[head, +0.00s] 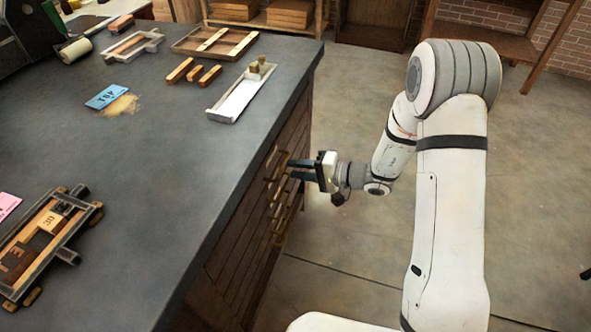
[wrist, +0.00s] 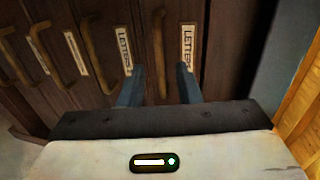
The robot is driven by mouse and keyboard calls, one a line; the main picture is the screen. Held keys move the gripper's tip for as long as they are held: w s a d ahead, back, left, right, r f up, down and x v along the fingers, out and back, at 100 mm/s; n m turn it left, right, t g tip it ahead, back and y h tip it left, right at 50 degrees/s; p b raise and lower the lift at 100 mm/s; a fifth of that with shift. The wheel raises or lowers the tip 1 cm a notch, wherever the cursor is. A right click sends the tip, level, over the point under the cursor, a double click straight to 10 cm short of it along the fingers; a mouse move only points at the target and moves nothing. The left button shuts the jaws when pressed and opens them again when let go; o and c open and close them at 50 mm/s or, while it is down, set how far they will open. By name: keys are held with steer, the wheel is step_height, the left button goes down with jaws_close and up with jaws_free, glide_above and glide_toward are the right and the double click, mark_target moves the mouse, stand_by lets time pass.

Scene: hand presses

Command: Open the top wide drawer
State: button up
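A wooden drawer front (head: 297,128) sits under the grey worktop, with a column of curved brass handles on its face. In the wrist view the picture is turned, with the worktop edge to the right. The drawer front nearest that edge (wrist: 222,50) has a label reading LETTERS (wrist: 188,48) and a curved handle (wrist: 158,50). My gripper (head: 289,169) is open, its two dark fingers pointing at the handles. In the wrist view the handle shows between the fingertips (wrist: 157,75); I cannot tell whether they touch it. The drawer looks shut.
More handles (wrist: 88,50) and labels continue down the cabinet. The worktop (head: 190,165) overhangs near my gripper and holds a white tray (head: 232,100), wooden blocks, a blue card (head: 106,95) and a press frame (head: 45,240). The floor (head: 350,240) beside the cabinet is clear.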

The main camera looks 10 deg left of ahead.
steer(key=shift+x, duration=1.6)
steer(key=shift+c, duration=0.2)
jaws_close()
